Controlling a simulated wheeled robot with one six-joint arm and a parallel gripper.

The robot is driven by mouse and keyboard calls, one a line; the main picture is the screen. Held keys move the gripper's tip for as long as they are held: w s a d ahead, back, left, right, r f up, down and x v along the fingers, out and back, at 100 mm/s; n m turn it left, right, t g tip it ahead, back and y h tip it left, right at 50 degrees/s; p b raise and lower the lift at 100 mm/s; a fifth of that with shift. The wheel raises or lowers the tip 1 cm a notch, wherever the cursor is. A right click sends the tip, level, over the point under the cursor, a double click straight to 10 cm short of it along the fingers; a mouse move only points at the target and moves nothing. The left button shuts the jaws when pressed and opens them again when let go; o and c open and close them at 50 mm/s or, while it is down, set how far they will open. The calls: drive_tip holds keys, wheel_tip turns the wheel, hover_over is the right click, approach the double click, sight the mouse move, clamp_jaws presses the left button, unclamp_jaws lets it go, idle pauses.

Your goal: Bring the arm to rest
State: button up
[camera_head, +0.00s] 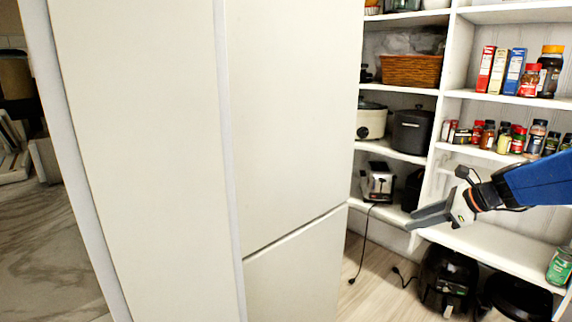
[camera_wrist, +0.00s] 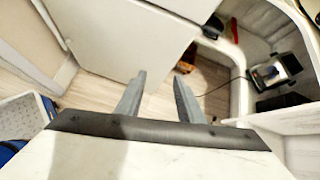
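My gripper (camera_head: 425,215) is at the right in the head view, at the end of my blue arm, which reaches in from the right edge. It points left, in front of the lower shelves. In the wrist view my gripper (camera_wrist: 156,86) shows two grey fingers standing apart with nothing between them. The gripper is open and empty. Pale wood floor shows beyond the fingertips.
White shelving (camera_head: 490,246) behind my gripper holds a toaster (camera_head: 377,184), a slow cooker (camera_head: 371,120), a basket (camera_head: 411,70) and several jars. A green-labelled jar (camera_head: 560,266) stands below my arm. Black appliances (camera_head: 447,280) sit on the floor. A tall white panel (camera_head: 290,120) fills the middle.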

drive_tip(key=s+a+f+n+g+h, duration=0.1)
drive_tip(key=s+a+n, duration=0.4)
drive_tip(key=s+n, duration=0.15)
drive_tip(key=s+a+f+n+g+h, duration=0.1)
drive_tip(key=s+a+f+n+g, duration=0.1)
drive_tip(key=s+a+n, duration=0.45)
drive_tip(key=s+d+f+n+h, duration=0.1)
drive_tip(key=s+f+n+h, duration=0.1)
drive_tip(key=s+n, duration=0.4)
drive_tip(key=s+d+f+n+h, duration=0.2)
drive_tip(key=s+n, duration=0.3)
drive_tip(key=s, duration=0.4)
drive_tip(key=shift+s+d+n+t+h, duration=0.15)
drive_tip(key=shift+s+n+t+h, duration=0.25)
